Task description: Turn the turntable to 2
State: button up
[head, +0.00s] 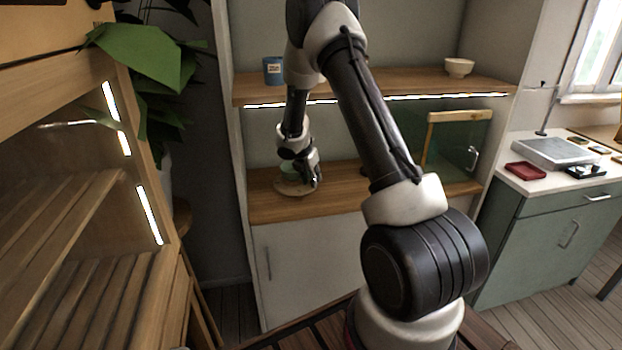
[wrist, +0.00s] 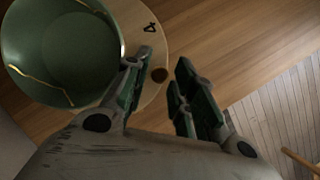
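The turntable (head: 291,188) is a round light-wood disc on the lower shelf in the head view. A green bowl (wrist: 62,50) with gold seams stands on the disc; in the head view the bowl (head: 288,170) is partly behind my gripper. My gripper (head: 312,184) is over the disc's right edge. Contact with the knob cannot be told.
The wooden lower shelf (head: 350,193) is bare right of the turntable. A green glass panel with a wooden top (head: 460,118) stands farther right. Above is an upper shelf (head: 410,84) with a blue cup (head: 273,70) and a cream bowl (head: 459,67).

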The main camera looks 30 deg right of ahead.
grip_shut()
jog(key=shift+d+n, duration=0.2)
jog(key=shift+n, duration=0.1)
jog(key=shift+w+d+n+t+y, duration=0.15)
jog(key=shift+w+d+n+t, duration=0.15)
jog(key=shift+n, duration=0.35)
jog(key=shift+w+d+n+t+y, duration=0.2)
jog(key=shift+d+n, duration=0.2)
jog(key=shift+n, duration=0.25)
jog(key=shift+w+d+n+y, duration=0.2)
jog(key=shift+w+d+n, duration=0.1)
jog(key=shift+n, duration=0.3)
jog(key=shift+w+d+n+y, duration=0.15)
jog(key=shift+w+d+n, duration=0.1)
jog(key=shift+n, duration=0.35)
jog(key=shift+w+t, duration=0.1)
jog(key=shift+t, duration=0.3)
grip_release()
